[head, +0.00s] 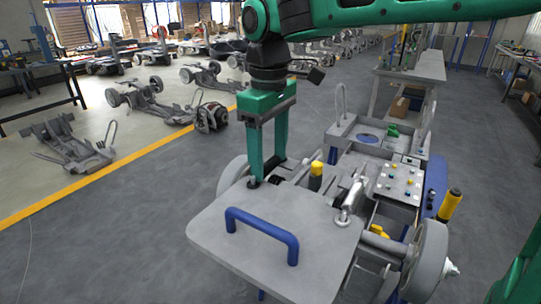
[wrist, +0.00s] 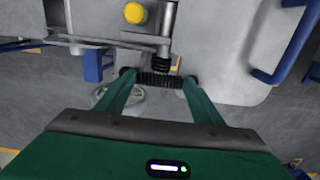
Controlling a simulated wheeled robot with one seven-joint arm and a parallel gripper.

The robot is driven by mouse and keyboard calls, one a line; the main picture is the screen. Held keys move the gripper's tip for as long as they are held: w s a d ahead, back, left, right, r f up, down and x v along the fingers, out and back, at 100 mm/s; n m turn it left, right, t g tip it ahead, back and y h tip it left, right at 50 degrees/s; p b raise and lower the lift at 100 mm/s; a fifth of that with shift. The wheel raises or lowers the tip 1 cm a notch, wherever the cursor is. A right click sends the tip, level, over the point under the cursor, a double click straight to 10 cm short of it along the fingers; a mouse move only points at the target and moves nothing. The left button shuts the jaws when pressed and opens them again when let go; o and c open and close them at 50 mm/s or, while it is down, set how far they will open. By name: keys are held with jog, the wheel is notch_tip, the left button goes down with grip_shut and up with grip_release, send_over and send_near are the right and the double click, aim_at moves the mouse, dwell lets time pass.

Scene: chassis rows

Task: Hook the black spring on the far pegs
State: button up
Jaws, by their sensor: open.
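My gripper (head: 264,182) points down at the left edge of the chassis cart, just behind the grey plate. In the wrist view its two green fingers are apart. A short black ribbed piece, which looks like the black spring (wrist: 158,80), lies crosswise between the fingertips. I cannot tell whether the fingers touch it. A dark coiled end of a rod (wrist: 163,60) stands right beside it, toward the cart. I cannot make out the far pegs clearly. The spring is not distinct in the head view.
The grey plate (head: 205,232) has a blue handle (head: 262,232). A yellow-capped post (head: 316,172) stands right of the gripper. A panel with coloured knobs (head: 398,183) and a wheel (head: 430,262) lie farther right. Open floor (head: 150,200) is at left, with more chassis beyond.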

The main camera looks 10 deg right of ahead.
jog(key=shift+o, duration=0.3)
notch_tip(320, 180, up, 11)
jog(key=shift+w+f, duration=0.1)
